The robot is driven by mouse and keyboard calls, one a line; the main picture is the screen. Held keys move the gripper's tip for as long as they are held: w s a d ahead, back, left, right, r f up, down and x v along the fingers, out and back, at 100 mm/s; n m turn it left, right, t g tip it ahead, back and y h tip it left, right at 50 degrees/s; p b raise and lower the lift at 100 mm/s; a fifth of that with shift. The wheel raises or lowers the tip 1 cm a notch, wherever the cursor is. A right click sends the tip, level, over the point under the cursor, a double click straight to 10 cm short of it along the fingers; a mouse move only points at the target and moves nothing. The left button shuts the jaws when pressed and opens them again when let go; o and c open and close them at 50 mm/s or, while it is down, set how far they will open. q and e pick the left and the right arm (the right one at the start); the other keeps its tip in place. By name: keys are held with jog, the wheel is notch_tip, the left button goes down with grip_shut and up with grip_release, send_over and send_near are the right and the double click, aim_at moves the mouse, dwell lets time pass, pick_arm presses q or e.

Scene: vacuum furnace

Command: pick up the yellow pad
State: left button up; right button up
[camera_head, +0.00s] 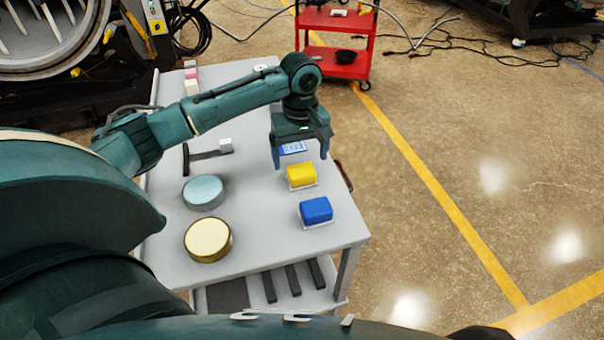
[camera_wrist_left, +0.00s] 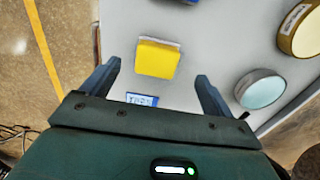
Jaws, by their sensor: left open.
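The yellow pad (camera_head: 300,174) sits on a small white base near the right edge of the grey table (camera_head: 262,232). It also shows in the left wrist view (camera_wrist_left: 157,59), just beyond and between my fingertips. My left gripper (camera_head: 300,160) is open and empty, with its fingers pointing down above the table, just behind the pad in the head view. In the left wrist view its two fingers (camera_wrist_left: 158,70) stand wide apart, and nothing is between them. My right gripper is not in view.
A blue pad (camera_head: 316,210) sits in front of the yellow one. A pale blue round tin (camera_head: 203,192) and a gold round tin (camera_head: 208,240) stand to the left. A blue-and-white label (camera_wrist_left: 142,99) lies behind the pad. A red cart (camera_head: 337,40) stands beyond the table.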

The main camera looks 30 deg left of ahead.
aim_at(301, 169)
pick_arm(q)
jog(key=f, duration=0.6)
jog(key=shift+w+a+f, duration=0.15)
jog(key=shift+w+f, duration=0.1)
jog(key=shift+w, duration=0.05)
jog(key=c, duration=1.1)
